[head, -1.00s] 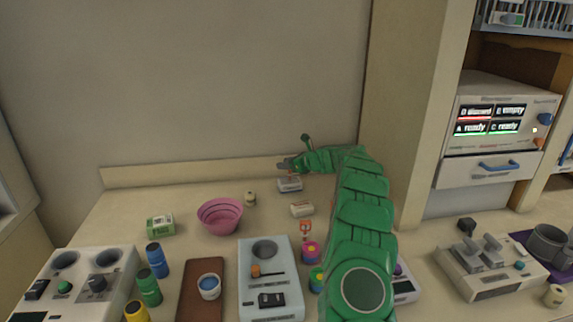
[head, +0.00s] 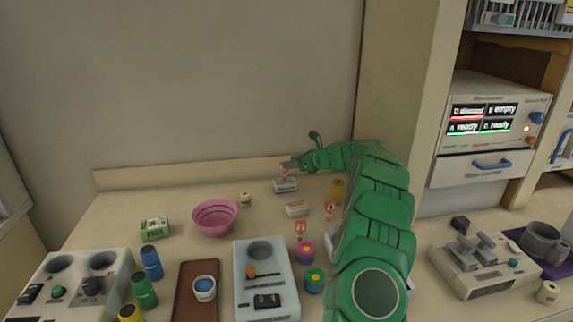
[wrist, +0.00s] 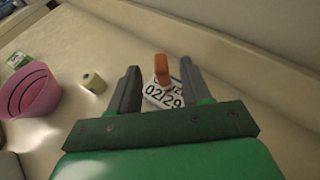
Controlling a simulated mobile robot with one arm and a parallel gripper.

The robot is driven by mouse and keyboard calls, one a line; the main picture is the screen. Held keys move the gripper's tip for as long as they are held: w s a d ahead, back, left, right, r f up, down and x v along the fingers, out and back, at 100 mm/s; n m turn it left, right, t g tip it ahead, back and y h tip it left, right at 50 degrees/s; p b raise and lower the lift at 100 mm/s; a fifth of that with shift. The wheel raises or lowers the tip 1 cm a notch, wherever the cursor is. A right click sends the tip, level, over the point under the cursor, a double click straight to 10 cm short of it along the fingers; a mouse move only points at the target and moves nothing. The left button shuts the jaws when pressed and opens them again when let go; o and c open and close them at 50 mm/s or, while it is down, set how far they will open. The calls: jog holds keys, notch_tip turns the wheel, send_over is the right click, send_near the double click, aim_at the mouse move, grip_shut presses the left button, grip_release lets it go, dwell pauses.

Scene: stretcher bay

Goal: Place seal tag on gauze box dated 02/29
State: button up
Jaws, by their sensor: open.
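A small white box (head: 285,186) stands at the back of the counter. In the wrist view its label (wrist: 163,98) reads 02/29. Whether the tag touches the box is unclear. My gripper (wrist: 159,66) is open, with a finger on either side of the tag and gaps visible. In the head view my gripper (head: 289,165) is just above the box. Two other orange-and-white tags (head: 300,229) (head: 330,209) stand on the counter.
A cream box (head: 297,209), a pink bowl (head: 215,217), a green box (head: 155,227) and a small cream roll (head: 245,198) are nearby. Devices and colored bottles crowd the front. A wall rises close behind; a pillar (head: 415,110) stands right of my arm.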

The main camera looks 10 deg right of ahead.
jog(key=shift+v, duration=2.8)
jog(key=s+a+r+n+g, duration=0.3)
jog(key=s+a+r+n, duration=0.25)
jog(key=s+a, duration=0.45)
jog(key=s+a+r+n+g, duration=0.35)
jog(key=s+a+n, duration=0.35)
jog(key=s, duration=0.4)
jog(key=s+a+n+g+h, duration=0.1)
jog(key=s+a+n, duration=0.1)
jog(key=s, duration=0.6)
jog(key=s+a+n+g+h, duration=0.1)
jog(key=s+a+n, duration=0.15)
jog(key=s, duration=0.55)
jog(key=s+d+f+n+g+h, duration=0.1)
jog(key=s+d+n+h, duration=0.1)
jog(key=s, duration=0.9)
jog(key=s+d+f+n+g+h, duration=0.1)
jog(key=s+d+f+n+h, duration=0.1)
jog(key=s+d, duration=0.4)
jog(key=s+d+f+n+g+h, duration=0.1)
jog(key=s+d+n, duration=0.4)
jog(key=s, duration=1.1)
jog(key=f+n+h, duration=0.1)
jog(key=h, duration=0.1)
jog(key=shift+f+h, duration=0.15)
jog(key=shift+h, duration=0.15)
